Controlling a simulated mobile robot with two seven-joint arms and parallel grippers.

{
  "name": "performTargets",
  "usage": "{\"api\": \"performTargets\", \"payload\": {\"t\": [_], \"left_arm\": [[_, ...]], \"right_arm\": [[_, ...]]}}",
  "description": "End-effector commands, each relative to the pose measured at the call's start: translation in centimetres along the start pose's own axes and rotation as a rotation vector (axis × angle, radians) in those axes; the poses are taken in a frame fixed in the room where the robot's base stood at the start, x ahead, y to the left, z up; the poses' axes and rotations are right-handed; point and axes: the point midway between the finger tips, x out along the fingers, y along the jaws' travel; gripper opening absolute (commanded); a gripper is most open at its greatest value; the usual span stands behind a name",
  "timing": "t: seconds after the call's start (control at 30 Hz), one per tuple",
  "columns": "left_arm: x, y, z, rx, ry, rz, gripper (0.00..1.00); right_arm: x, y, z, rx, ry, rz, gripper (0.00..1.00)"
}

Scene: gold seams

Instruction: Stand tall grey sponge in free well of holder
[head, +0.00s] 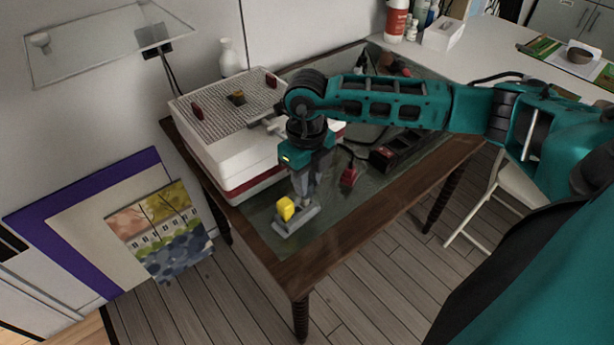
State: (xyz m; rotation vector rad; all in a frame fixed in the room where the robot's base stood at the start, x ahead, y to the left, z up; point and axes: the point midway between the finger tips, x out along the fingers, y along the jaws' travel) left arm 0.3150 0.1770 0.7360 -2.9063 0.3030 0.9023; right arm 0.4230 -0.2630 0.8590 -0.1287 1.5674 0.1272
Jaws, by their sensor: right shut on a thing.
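My right gripper (304,186) points down over the near left part of the table. It is shut on a grey piece, which looks like the tall grey sponge; the fingers cover most of it, and its outline blends with them. Directly below is the low grey holder (283,229), near the table's front left edge. A yellow block (285,207) stands in the holder's left part, beside the fingertips. The held piece is over or in the holder's right part; I cannot tell whether it touches the bottom. My left gripper is out of view.
A white box with a mesh top (228,108) stands behind the holder at left. A red object (348,177) and a black tool-like item (392,152) lie to the right. The wooden table edge (330,258) is close in front of the holder.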

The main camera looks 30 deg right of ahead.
Motion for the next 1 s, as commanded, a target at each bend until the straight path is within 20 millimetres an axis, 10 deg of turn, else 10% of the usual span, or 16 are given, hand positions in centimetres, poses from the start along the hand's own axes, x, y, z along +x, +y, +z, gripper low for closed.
{"api": "performTargets", "payload": {"t": [1.0], "left_arm": [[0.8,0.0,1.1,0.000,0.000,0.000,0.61]], "right_arm": [[1.6,0.0,0.0,0.000,0.000,0.000,0.00]]}}
